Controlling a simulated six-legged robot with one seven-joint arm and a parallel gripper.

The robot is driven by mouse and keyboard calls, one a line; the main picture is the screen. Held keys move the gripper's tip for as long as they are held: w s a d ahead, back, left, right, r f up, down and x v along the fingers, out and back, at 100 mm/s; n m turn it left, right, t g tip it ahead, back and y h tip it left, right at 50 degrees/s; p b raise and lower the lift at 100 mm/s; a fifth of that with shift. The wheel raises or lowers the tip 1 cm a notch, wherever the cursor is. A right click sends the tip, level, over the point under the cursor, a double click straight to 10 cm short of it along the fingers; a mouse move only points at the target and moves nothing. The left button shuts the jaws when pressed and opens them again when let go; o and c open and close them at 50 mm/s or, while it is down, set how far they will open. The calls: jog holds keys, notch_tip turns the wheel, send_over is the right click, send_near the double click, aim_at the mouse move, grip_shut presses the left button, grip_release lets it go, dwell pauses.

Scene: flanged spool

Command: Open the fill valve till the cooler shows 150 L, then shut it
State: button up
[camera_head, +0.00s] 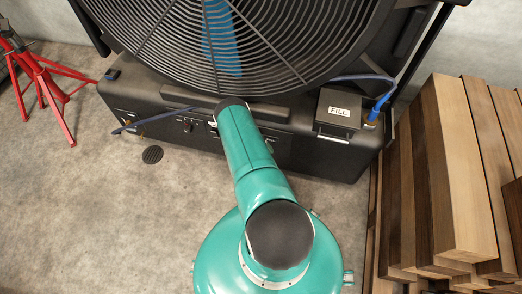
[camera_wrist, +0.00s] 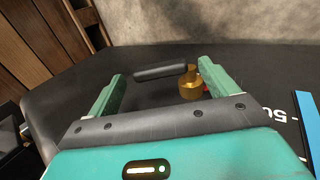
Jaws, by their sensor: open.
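The black cooler (camera_head: 240,137) stands ahead under a large round fan grille. A black bar-like handle (camera_wrist: 160,72) lies between the fingertips in the picture, next to a brass valve body (camera_wrist: 190,86) near the right finger. I cannot tell whether the fingers touch them. Part of a level scale (camera_wrist: 282,115) shows inverted, beside a blue strip (camera_wrist: 307,130); its reading is unclear. In the head view my arm hides my gripper.
Stacked timber (camera_head: 450,170) stands close on the right. Red stands (camera_head: 45,80) are at the far left. A round floor drain (camera_head: 152,154) lies before the cooler. The fan grille (camera_head: 240,40) hangs over the cooler top.

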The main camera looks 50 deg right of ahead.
jog(key=v, duration=1.3)
jog(key=shift+w+r, duration=0.15)
jog(key=shift+w, duration=0.05)
jog(key=shift+r, duration=0.1)
